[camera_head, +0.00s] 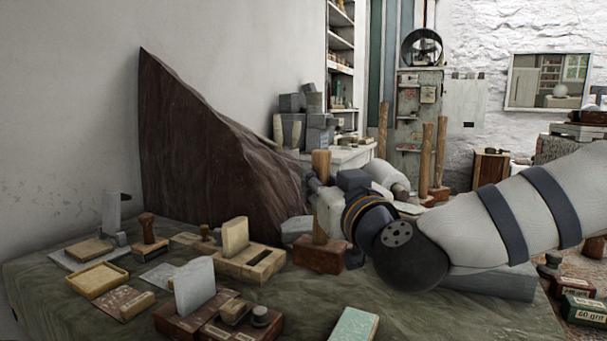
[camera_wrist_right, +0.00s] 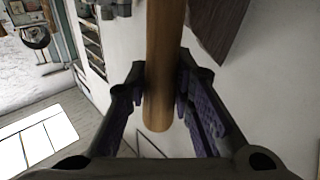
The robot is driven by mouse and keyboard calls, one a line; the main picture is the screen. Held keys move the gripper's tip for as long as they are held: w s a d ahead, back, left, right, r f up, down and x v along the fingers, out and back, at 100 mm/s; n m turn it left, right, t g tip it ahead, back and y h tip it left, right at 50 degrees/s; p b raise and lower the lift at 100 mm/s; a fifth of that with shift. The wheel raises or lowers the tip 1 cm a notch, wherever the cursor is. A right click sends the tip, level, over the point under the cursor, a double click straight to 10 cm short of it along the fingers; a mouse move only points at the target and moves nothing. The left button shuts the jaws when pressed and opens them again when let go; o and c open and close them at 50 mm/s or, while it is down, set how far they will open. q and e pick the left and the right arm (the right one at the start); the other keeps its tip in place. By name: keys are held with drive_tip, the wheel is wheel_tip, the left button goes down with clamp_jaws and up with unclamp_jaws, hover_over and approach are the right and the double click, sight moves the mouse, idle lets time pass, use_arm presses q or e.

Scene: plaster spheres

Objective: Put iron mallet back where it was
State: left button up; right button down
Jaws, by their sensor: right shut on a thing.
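My right gripper (camera_head: 320,205) reaches in from the right and is shut on the upright wooden handle of the mallet (camera_head: 321,162). The handle's top sticks up above the fingers, and a reddish-brown block-shaped head (camera_head: 319,257) shows below them. The head is at the tabletop; I cannot tell whether it touches it. In the right wrist view the round handle (camera_wrist_right: 164,60) stands between the two dark fingers (camera_wrist_right: 165,100), its end pointing toward the camera. The head is out of sight there. My left gripper is not in view.
The cloth-covered table (camera_head: 110,250) holds wooden blocks (camera_head: 250,262), a yellow tray (camera_head: 96,280), a grey slab (camera_head: 194,285) and a green box (camera_head: 354,325). A large dark brown stone wedge (camera_head: 200,150) stands behind the mallet. Other tall wooden handles (camera_head: 427,155) stand farther back.

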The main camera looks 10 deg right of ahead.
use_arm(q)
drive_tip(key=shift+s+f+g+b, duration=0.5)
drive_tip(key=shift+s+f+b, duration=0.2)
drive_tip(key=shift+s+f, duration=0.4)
use_arm(e)
wheel_tip(320, 180, down, 7)
drive_tip(key=w+d, duration=0.2)
drive_tip(key=shift+w+d, duration=0.15)
drive_tip(key=shift+w, duration=0.25)
drive_tip(key=shift+f, duration=0.15)
drive_tip(key=c, duration=1.4)
unclamp_jaws()
drive_tip(key=shift+f, duration=0.2)
